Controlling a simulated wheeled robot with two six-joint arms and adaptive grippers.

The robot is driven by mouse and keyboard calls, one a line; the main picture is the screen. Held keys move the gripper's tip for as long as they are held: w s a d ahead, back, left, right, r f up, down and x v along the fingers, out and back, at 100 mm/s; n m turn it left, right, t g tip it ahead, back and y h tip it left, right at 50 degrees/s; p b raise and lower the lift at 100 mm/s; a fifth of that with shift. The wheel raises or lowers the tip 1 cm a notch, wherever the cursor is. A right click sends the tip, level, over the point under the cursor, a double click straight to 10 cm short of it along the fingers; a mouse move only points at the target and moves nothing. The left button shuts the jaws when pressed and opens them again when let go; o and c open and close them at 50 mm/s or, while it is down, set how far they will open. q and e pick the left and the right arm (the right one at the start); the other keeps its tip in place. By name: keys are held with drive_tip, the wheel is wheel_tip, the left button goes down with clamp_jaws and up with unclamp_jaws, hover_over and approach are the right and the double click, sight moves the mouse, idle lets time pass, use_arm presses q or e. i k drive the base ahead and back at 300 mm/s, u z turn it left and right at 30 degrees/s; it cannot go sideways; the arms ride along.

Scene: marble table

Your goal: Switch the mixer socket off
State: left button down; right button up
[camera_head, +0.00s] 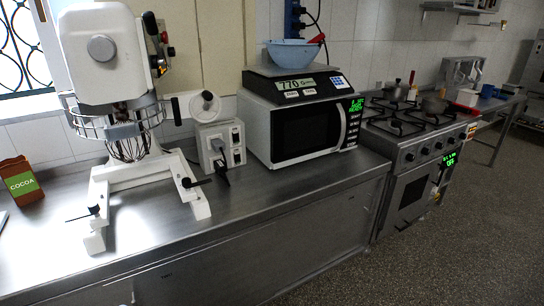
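The white stand mixer (104,55) stands upright at the left of the steel counter, with a wire whisk (128,148) and a wire guard below its head. A blue socket block (292,18) with dark plugs and a cable is on the wall behind. I cannot tell which of these is the mixer socket, or its switch position. Neither of my grippers is clearly in view.
A black and white microwave (306,130) carries a scale (298,85) with a blue bowl (292,54). A gas stove (412,135) is further right. A cocoa packet (20,181) stands at the far left. The counter's front strip (255,200) is clear.

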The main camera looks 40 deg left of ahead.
sight(237, 155)
drive_tip(key=u, duration=0.25)
drive_tip(key=i, duration=1.05)
drive_tip(key=u, duration=0.55)
